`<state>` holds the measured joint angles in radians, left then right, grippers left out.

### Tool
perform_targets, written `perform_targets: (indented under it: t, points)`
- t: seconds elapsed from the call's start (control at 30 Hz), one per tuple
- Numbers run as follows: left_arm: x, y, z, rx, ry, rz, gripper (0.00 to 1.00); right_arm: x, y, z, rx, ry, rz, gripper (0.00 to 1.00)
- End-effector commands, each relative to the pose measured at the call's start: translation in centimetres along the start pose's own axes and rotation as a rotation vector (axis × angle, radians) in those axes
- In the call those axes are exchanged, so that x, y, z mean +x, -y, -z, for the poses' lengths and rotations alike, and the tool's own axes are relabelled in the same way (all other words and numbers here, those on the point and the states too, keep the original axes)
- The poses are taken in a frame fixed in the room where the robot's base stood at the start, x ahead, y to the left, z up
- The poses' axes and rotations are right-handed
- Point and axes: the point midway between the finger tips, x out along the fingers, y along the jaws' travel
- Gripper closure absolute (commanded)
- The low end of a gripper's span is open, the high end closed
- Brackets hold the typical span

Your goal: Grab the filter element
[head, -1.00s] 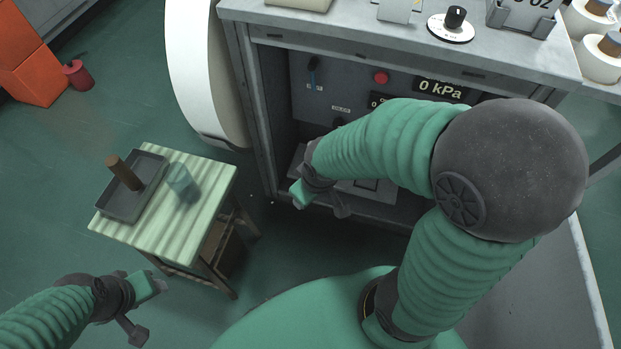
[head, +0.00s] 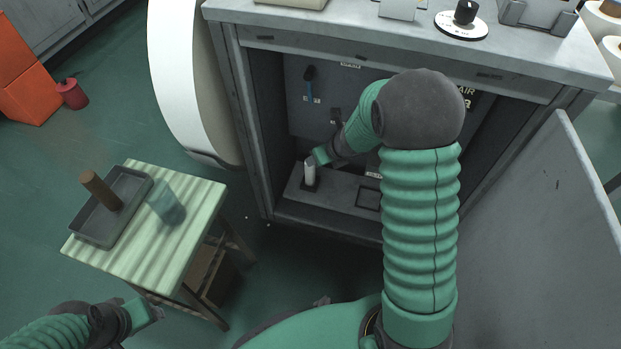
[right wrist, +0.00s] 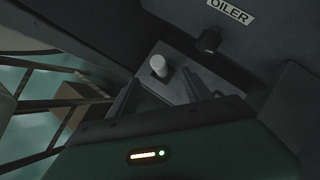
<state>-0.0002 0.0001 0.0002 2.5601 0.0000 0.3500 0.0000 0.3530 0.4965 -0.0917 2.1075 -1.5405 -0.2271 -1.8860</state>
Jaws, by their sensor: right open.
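A small white cylinder (head: 310,172), which looks like a filter element, stands upright on the grey ledge (head: 336,188) inside the open cabinet. It also shows in the right wrist view (right wrist: 158,66), ahead of the fingers. My right gripper (head: 321,157) is inside the cabinet, just right of the white cylinder; in the right wrist view its fingers (right wrist: 160,98) are spread and empty.
The striped table (head: 140,262) also carries a translucent teal cup (head: 166,204). A small dark valve labelled OILER (right wrist: 209,40) hangs near the fingers.

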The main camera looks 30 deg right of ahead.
Motion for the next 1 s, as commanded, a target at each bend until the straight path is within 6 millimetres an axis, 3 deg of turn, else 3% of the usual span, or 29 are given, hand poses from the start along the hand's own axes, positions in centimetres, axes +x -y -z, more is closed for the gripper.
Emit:
perform_targets:
  t: [0.03, 0.1, 0.33, 0.57, 0.83, 1.0]
  points:
    - [1.3, 0.0, -0.3, 0.0, 0.0, 0.0, 0.48, 1.9, 0.0, 0.4, 0.0, -0.001, 0.0, 0.43]
    - [1.9, 0.0, -0.5, -0.001, 0.0, 0.0, 0.48, 3.5, 0.0, 0.4, 0.002, -0.001, 0.0, 0.43]
    - [2.8, 0.0, -0.7, 0.0, 0.0, 0.0, 0.48, 6.1, 0.0, 0.1, 0.004, 0.001, 0.0, 0.43]
    - [4.5, 0.0, -1.1, 0.0, 0.0, 0.0, 0.48, 10.1, -0.3, 0.2, 0.005, -0.001, 0.0, 0.43]
    - [4.4, 0.0, -1.0, 0.0, 0.0, 0.0, 0.48, 10.5, -0.3, -0.1, 0.005, 0.001, 0.001, 0.43]
    - [4.4, 0.0, -1.0, 0.0, 0.0, 0.0, 0.48, 10.5, -0.3, -0.1, 0.005, 0.001, 0.001, 0.64]
